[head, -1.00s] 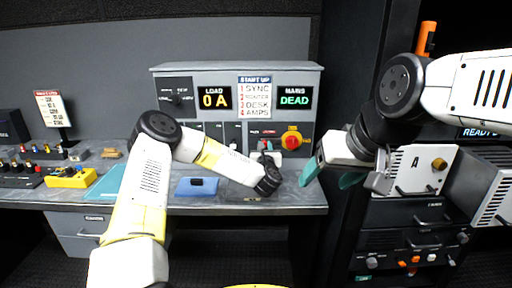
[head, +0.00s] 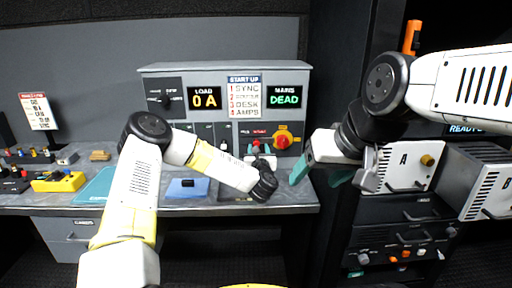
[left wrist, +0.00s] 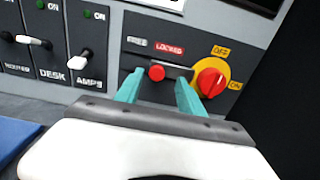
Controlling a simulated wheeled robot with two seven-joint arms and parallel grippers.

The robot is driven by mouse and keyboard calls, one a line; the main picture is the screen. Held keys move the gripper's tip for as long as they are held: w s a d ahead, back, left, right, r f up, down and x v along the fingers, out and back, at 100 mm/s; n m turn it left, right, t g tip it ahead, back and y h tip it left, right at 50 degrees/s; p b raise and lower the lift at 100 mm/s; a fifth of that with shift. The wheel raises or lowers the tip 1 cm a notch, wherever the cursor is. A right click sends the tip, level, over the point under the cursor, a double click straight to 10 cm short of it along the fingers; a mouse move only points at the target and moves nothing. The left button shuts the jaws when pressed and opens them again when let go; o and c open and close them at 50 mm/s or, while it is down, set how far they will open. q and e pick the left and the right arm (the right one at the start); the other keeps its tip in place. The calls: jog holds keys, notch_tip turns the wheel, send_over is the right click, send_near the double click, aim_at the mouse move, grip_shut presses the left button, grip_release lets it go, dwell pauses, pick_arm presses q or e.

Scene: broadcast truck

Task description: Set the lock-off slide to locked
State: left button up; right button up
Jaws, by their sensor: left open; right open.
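The lock-off slide's red knob (left wrist: 157,72) sits toward the left end of a short slot on the grey panel, below a pale label and a red LOCKED label (left wrist: 169,49). My left gripper (left wrist: 160,92) is open, one teal finger on each side of the knob; I cannot tell whether either touches it. In the head view my left gripper (head: 262,160) is at the panel front, partly hidden behind its own wrist. My right gripper (head: 320,172) is open and empty, right of the panel.
A red rotary switch on a yellow plate (left wrist: 211,78) is close right of the fingers. Toggle switches, including AMPS (left wrist: 81,58), are to the left. A blue block (head: 187,188) lies on the desk.

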pick_arm(q)
jog(key=s, duration=0.5)
jog(key=s+d+r+m+g+h, duration=0.15)
jog(key=d+r+m+h, duration=0.35)
jog(key=m, duration=0.7)
jog(key=s+a+r+m+g+h, duration=0.1)
jog(key=s+a+r+m+g, duration=0.4)
jog(key=m, duration=0.6)
jog(key=s+a+r+m+g+y, duration=0.1)
jog(key=s+a+m, duration=0.3)
jog(key=s, duration=0.6)
jog(key=s+a+r+m+g+y, duration=0.1)
jog(key=s+a+r+m+g, duration=0.1)
jog(key=s+a+m, duration=0.3)
jog(key=s+a+r+m+g+y, duration=0.1)
jog(key=s+a+r+m+g, duration=0.1)
jog(key=s+a, duration=0.8)
jog(key=s+r+m, duration=0.1)
jog(key=s+m, duration=0.1)
jog(key=s, duration=0.5)
jog(key=shift+a+m+y, duration=0.15)
jog(key=shift+m+y, duration=0.15)
jog(key=shift+y, duration=0.1)
